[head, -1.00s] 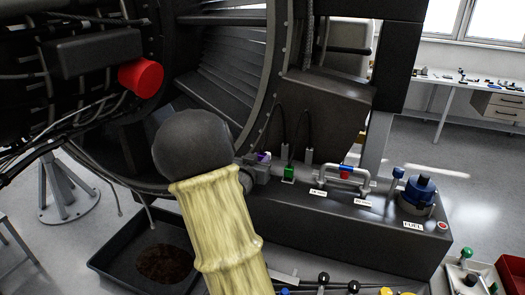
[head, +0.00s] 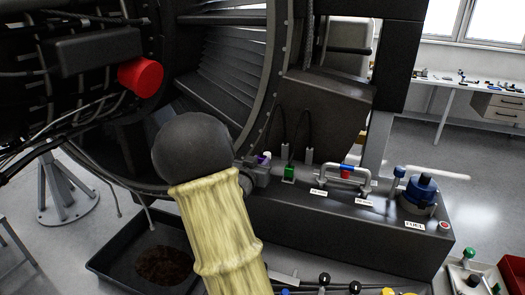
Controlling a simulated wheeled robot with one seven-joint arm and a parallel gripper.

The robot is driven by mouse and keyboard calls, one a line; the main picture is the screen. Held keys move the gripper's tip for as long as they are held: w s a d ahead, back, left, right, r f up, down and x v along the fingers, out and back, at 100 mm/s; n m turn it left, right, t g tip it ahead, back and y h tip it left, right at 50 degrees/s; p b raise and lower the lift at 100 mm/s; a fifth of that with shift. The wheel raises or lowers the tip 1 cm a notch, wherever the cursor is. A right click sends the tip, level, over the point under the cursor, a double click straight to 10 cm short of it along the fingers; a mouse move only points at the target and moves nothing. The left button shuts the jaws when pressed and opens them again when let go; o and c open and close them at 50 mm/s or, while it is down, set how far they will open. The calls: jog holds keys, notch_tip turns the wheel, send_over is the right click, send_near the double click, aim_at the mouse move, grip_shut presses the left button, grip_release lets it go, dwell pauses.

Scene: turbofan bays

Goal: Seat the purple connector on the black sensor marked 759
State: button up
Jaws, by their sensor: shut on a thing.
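The purple connector (head: 262,159) shows as a small purple patch beside my gripper, just right of my yellow-sleeved arm in the head view. My gripper (head: 257,173) is a small grey shape, partly hidden behind the arm, and is shut on the purple connector. Both are close to the dark engine casing, above the left end of the black bench block. I cannot make out a black sensor marked 759; the area around the gripper is small and partly covered. Whether the connector touches a sensor cannot be told.
A green connector (head: 289,173) stands just right of the gripper, with black cables behind it. A pipe with red and blue parts (head: 345,172) and a blue-topped fuel unit (head: 420,193) stand farther right. A black tray (head: 120,262) lies lower left. A red cylinder (head: 141,76) is upper left.

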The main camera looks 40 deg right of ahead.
jog(key=o, duration=1.5)
jog(key=shift+c, duration=0.2)
notch_tip(320, 180, up, 7)
jog(key=p, duration=0.5)
jog(key=shift+p, duration=0.3)
